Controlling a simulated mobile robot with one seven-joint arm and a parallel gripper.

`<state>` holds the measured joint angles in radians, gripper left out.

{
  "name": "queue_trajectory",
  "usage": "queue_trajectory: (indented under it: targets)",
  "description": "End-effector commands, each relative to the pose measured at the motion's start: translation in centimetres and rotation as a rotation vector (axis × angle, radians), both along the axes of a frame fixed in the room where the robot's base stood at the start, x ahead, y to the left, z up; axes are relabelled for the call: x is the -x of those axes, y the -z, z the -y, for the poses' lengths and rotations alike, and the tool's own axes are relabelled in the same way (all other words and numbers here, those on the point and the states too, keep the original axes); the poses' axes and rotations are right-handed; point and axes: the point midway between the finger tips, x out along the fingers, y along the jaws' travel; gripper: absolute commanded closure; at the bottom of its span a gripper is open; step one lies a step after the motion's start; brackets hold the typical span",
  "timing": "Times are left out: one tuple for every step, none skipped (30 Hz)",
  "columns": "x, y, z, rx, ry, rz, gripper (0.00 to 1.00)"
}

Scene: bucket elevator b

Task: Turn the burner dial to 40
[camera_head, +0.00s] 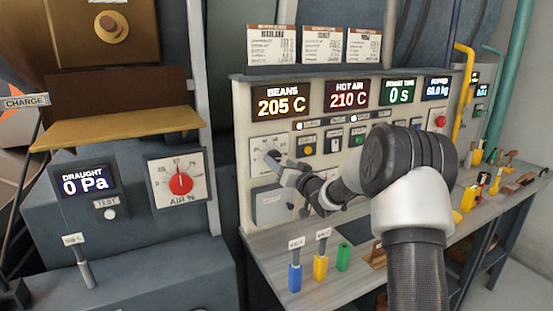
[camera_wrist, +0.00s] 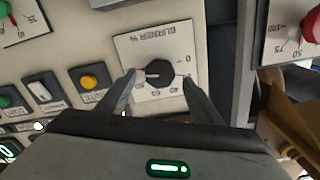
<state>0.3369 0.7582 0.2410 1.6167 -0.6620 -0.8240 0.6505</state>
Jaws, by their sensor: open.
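The burner dial (camera_wrist: 160,70) is a round black knob on a white plate marked "BURNER %", seen upside down in the wrist view. In the head view my gripper (camera_head: 279,164) is at the burner plate (camera_head: 258,144), below the BEANS display, and hides most of the knob.
A red air dial (camera_head: 180,184) is on the cabinet at left. Buttons, including a yellow one (camera_wrist: 89,82), sit beside the burner plate. Coloured-handled tools, including a blue one (camera_head: 295,278), stand on the bench below my arm.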

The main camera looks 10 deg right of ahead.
Motion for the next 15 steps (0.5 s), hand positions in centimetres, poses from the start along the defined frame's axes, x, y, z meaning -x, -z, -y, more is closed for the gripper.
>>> queue_trajectory:
  targets:
    - [-0.8,-0.1,-0.4,0.000,-0.002,0.001,0.40]
    - [-1.3,0.0,-0.5,-0.001,-0.001,0.000,0.40]
    - [-1.7,0.0,-0.6,-0.001,-0.001,0.000,0.40]
    - [-2.1,-0.1,-0.7,-0.001,-0.001,0.001,0.40]
    - [-2.3,0.0,-0.8,-0.001,-0.001,0.000,0.40]
    - [-2.7,0.0,-0.9,-0.001,0.000,-0.001,0.40]
    - [-2.8,0.0,-1.0,-0.001,0.000,-0.001,0.40]
    - [-3.0,0.0,-1.0,-0.001,0.000,-0.001,0.40]
    - [-3.1,0.0,-1.0,-0.001,0.000,0.000,0.40]
    - [-3.2,0.0,-1.0,0.000,0.000,0.000,0.40]
    - [-3.2,0.0,-1.0,0.000,0.000,0.000,0.40]
    - [-3.3,0.0,-1.1,0.000,0.001,0.000,0.40]
    - [-3.3,0.0,-1.1,0.000,0.001,0.000,0.40]
    - [-3.3,0.0,-1.1,0.000,0.001,0.000,0.40]
    - [-3.3,0.0,-1.1,0.000,0.001,0.000,0.40]
